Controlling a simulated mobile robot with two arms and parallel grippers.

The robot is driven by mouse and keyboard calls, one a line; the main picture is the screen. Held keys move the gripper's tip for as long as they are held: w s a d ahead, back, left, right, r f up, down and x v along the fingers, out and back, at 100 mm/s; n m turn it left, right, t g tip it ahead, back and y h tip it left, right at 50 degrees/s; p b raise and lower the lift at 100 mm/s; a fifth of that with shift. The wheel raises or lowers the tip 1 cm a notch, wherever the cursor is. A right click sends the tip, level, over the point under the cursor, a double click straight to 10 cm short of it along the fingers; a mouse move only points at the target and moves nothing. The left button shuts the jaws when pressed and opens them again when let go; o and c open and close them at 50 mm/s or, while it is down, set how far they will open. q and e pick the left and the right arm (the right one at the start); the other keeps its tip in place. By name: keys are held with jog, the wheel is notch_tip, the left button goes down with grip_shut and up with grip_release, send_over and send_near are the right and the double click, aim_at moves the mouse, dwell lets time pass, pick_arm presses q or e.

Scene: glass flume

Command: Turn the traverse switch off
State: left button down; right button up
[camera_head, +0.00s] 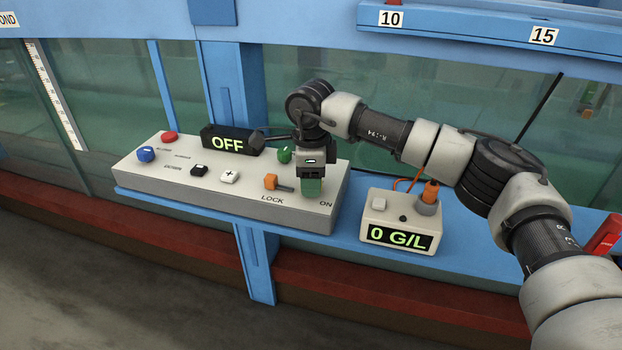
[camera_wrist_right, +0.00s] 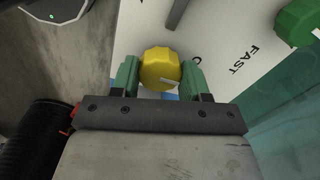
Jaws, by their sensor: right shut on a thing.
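The pale control box (camera_head: 150,178) stands on a blue ledge, with a dark display (camera_head: 228,141) that reads OFF. My right gripper (camera_head: 311,187) points down over the box's right end, near the printed word ON. In the right wrist view its green fingers (camera_wrist_right: 160,78) are shut on a yellow knob (camera_wrist_right: 158,66), one on each side. A white mark shows on the knob's lower right. In the head view the gripper hides the knob. I cannot read which switch is labelled traverse. My left gripper is not in view.
An orange lever (camera_head: 271,182) by the word LOCK and a green knob (camera_head: 284,155) are close to my right gripper. Blue (camera_head: 145,154) and red (camera_head: 170,137) controls sit farther left. A small meter (camera_head: 398,220) reading 0 G/L stands right. Flume glass is behind.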

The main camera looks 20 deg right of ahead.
dwell(0.3)
jog(key=o, duration=0.9)
notch_tip(320, 180, up, 11)
jog(key=shift+f+b, duration=0.1)
jog(key=shift+b, duration=0.2)
